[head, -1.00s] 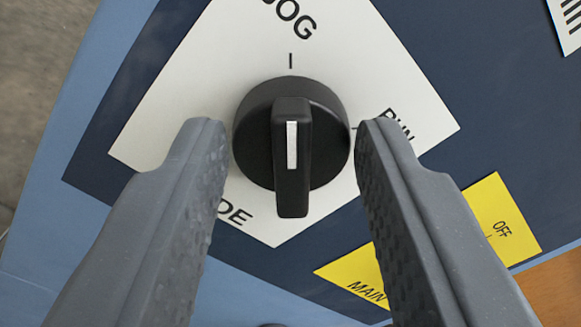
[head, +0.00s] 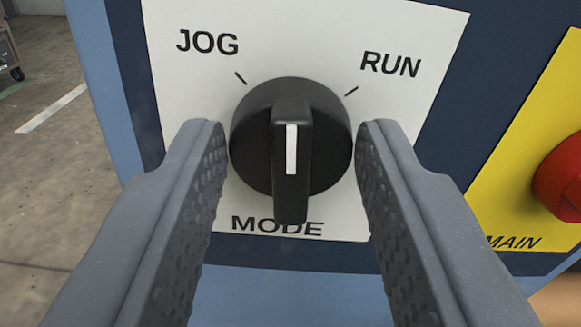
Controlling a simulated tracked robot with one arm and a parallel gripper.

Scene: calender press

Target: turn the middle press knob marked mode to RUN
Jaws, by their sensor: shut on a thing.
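The mode knob (head: 291,150) is black and round, with a raised grip bar and a white pointer line. It sits on a white plate (head: 190,85) marked JOG at upper left, RUN at upper right and MODE below. The white line points straight up in the picture, between the JOG tick and the RUN tick. My gripper (head: 290,128) is shut on the knob, one grey finger on its left and one on its right. The exact contact of the fingertips is hard to see.
To the right is a yellow plate (head: 520,170) marked MAIN with a red knob (head: 560,178), close to my right finger. The panel is dark blue with a lighter blue edge (head: 95,100). Open concrete floor (head: 40,190) lies to the left.

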